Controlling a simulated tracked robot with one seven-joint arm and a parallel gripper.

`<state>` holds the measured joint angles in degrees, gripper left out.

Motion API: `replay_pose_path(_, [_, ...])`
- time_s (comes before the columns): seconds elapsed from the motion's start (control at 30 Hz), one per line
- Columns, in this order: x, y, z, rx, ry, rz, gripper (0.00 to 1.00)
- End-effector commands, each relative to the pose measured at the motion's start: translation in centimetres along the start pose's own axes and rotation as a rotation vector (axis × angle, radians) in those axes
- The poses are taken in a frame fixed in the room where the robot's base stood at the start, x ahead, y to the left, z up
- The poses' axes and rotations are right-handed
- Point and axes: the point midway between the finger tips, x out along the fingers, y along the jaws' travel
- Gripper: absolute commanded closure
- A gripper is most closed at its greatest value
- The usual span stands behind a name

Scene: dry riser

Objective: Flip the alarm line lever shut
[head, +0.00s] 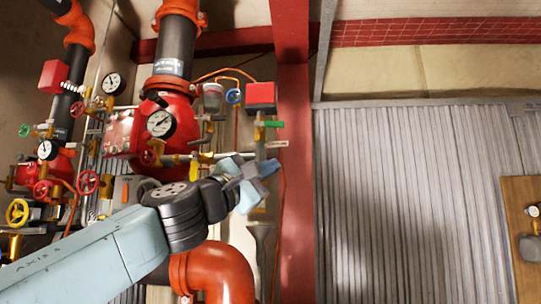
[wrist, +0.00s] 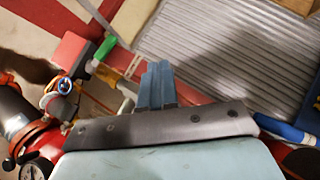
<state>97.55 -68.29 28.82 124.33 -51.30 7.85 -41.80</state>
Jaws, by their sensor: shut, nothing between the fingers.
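Small lever valves sit on the thin pipework right of the red alarm valve body (head: 122,132). A green lever (head: 273,124) sticks out to the right under a red box (head: 261,94); it also shows in the wrist view (wrist: 105,48). I cannot read labels to tell which is the alarm line lever. My gripper (head: 268,168) is shut and empty, just below and right of these levers. In the wrist view its blue fingers (wrist: 158,75) are together; contact with the pale part beside them is unclear.
A red steel column (head: 295,200) stands right behind my gripper. Pressure gauges (head: 161,124), handwheels (head: 87,182) and orange-jointed pipes (head: 222,275) crowd the left. A corrugated panel (head: 400,200) fills the right, with a wooden board (head: 520,220) at the far edge.

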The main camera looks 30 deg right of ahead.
Motion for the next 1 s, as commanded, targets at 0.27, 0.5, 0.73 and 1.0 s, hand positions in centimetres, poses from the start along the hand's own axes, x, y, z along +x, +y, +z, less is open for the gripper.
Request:
replay_pose_path(0.27, [-3.2,-1.7,0.6,0.001,0.003,0.003,1.00])
replay_pose_path(0.5, [-3.7,-2.1,0.7,0.001,0.003,0.002,1.00])
replay_pose_path(0.73, [-3.7,-2.1,0.7,0.001,0.003,0.002,1.00])
replay_pose_path(1.0, [-3.5,-2.0,0.8,0.011,0.004,0.001,1.00])
